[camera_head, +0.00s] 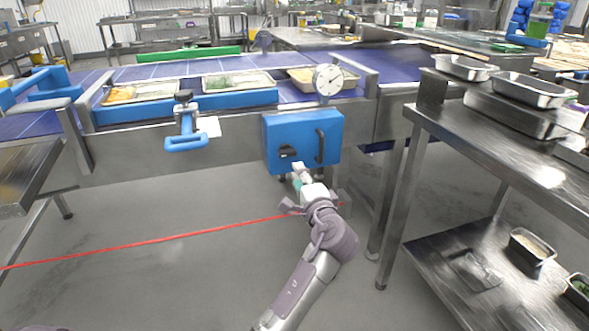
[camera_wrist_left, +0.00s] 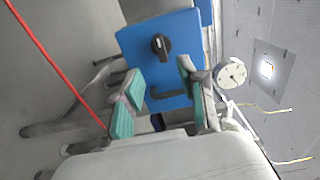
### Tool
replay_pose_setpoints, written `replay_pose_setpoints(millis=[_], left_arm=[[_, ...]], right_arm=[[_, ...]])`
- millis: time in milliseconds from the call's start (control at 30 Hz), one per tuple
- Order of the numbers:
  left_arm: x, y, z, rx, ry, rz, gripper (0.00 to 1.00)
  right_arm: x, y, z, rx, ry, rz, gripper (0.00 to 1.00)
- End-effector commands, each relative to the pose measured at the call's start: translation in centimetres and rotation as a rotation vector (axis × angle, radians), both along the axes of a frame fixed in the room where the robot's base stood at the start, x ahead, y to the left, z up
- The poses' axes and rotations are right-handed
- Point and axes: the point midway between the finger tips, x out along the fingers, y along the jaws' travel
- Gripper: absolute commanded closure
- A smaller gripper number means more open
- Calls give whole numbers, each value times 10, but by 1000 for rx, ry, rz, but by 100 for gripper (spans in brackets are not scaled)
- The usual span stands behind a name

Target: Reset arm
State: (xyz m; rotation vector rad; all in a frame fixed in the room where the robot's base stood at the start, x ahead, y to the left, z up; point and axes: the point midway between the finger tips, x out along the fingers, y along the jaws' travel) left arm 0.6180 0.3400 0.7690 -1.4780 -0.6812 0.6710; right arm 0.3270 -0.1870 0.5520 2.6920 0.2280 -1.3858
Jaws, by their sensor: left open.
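My left gripper (camera_head: 299,177) is just below a blue box (camera_head: 275,130) on the side of the conveyor in the head view. In the left wrist view my left gripper (camera_wrist_left: 158,92) shows two teal-padded fingers spread apart with nothing held. Beyond the fingers is the blue box (camera_wrist_left: 138,45), with a black knob (camera_wrist_left: 161,46) and a dark bar handle (camera_wrist_left: 168,94). The handle appears between the fingers in that picture, but I cannot tell how near it is. My right gripper is in neither view.
A round dial gauge (camera_head: 327,80) stands above the box. The conveyor (camera_head: 150,73) carries trays of food. A steel table (camera_head: 520,135) with metal pans is at the right. Open floor lies below, crossed by a red line (camera_head: 150,241).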

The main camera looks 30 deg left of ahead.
Motion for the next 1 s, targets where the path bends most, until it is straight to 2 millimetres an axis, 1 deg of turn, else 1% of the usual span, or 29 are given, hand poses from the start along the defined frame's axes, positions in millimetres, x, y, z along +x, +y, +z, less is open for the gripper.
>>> replay_pose_setpoints(millis=[167, 600, 667, 767, 867, 900, 967, 1000], left_arm=[[-6, -6, 0, -2, 1, 1, 58], [-5, -6, 0, -1, 1, 1, 58], [-7, -6, -4, -11, 2, -2, 58], [-17, -8, -27, -87, 7, -26, 58], [-44, -15, -74, -260, 18, -72, 58], [-59, -20, -97, -358, 25, -92, 58], [-86, -32, -130, -519, 37, -119, 58], [-105, -41, -148, -625, 46, -131, 58]], right_arm=[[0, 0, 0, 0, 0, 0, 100], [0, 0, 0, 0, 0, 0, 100], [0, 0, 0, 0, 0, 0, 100], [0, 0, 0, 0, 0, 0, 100], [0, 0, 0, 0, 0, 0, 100], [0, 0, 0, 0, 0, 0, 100], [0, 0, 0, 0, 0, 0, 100], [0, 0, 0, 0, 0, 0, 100]])
